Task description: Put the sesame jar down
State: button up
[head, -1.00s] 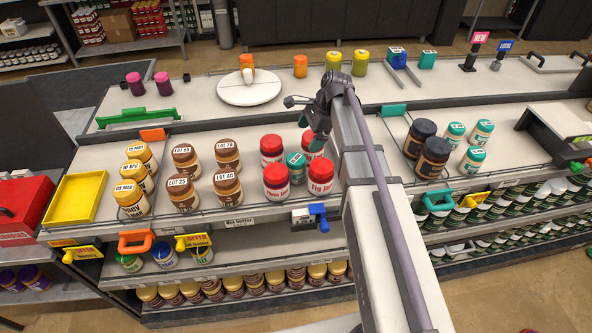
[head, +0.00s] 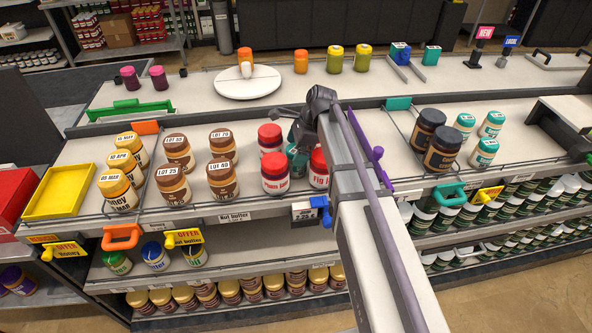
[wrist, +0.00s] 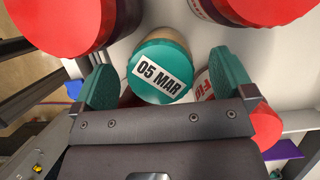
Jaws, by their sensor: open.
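The teal-lidded jar, which I take as the sesame jar (wrist: 160,72), stands among the red-lidded jars on the counter. Its lid label reads 05 MAR in the wrist view. My gripper (wrist: 165,80) is open, with one teal finger on each side of the lid. A gap shows between each finger and the lid. In the head view my gripper (head: 298,148) is down among the red jars and mostly hides the teal jar. The lower side of the jar is largely hidden.
Red-lidded jars (head: 275,175) crowd close around my gripper; one (wrist: 62,22) is near the left finger. Brown-lidded jars (head: 223,178) stand to the left. Other teal-lidded jars (head: 483,152) stand to the right, beyond black-lidded jars (head: 442,153). A purple piece (head: 378,154) shows beside my arm.

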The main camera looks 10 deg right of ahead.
jog(key=shift+f, duration=0.2)
jog(key=shift+c, duration=0.3)
jog(key=c, duration=1.2)
jog(key=shift+r+p, duration=0.1)
jog(key=shift+p, duration=0.25)
notch_tip(320, 180, up, 18)
jog(key=p, duration=1.8)
